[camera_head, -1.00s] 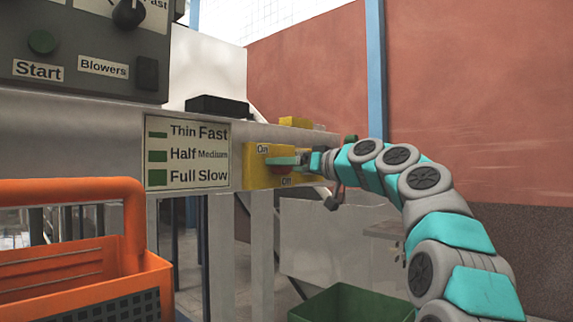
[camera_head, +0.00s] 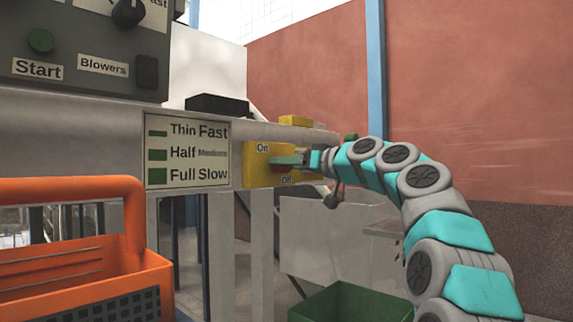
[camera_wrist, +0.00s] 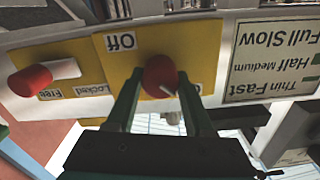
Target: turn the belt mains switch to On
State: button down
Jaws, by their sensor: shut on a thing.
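The belt mains switch is a red knob (camera_wrist: 158,73) on a yellow plate (camera_head: 256,172) with an On label (camera_head: 263,148) at its upper left and an Off label (camera_head: 286,180) at its lower right. The wrist view shows the plate upside down, with the Off label (camera_wrist: 120,41) at upper left. My gripper (camera_wrist: 160,82) is shut on the knob, one finger on each side. A pale line on the knob slants to the lower right in the wrist view, towards a label partly hidden by a finger. In the head view my gripper (camera_head: 290,161) covers most of the knob.
A second red knob (camera_wrist: 30,80) with Free and Locked labels is beside the switch. A speed sign (camera_head: 187,153) is left of the plate. An orange crate (camera_head: 80,260) stands at front left, and a green bin (camera_head: 350,303) is below my arm.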

jog(key=shift+r+m, duration=0.1)
jog(key=shift+m, duration=0.2)
jog(key=shift+r+m+p, duration=0.15)
jog(key=shift+m+p, duration=0.35)
jog(key=shift+p, duration=0.15)
jog(key=m+p, duration=0.2)
jog(key=m, duration=0.1)
jog(key=shift+p, duration=0.35)
jog(key=m+p, duration=0.3)
jog(key=shift+m, duration=0.4)
jog(key=m+p, duration=0.5)
jog(key=p, duration=0.1)
jog(key=shift+w+d, duration=0.1)
jog(key=m+p, duration=0.3)
jog(key=shift+f+m+p, duration=0.25)
jog(key=shift+m+p, duration=0.05)
jog(key=shift+m, duration=0.1)
jog(key=shift+f+m+p, duration=0.1)
jog(key=shift+m+p, duration=0.2)
jog(key=shift+f, duration=0.15)
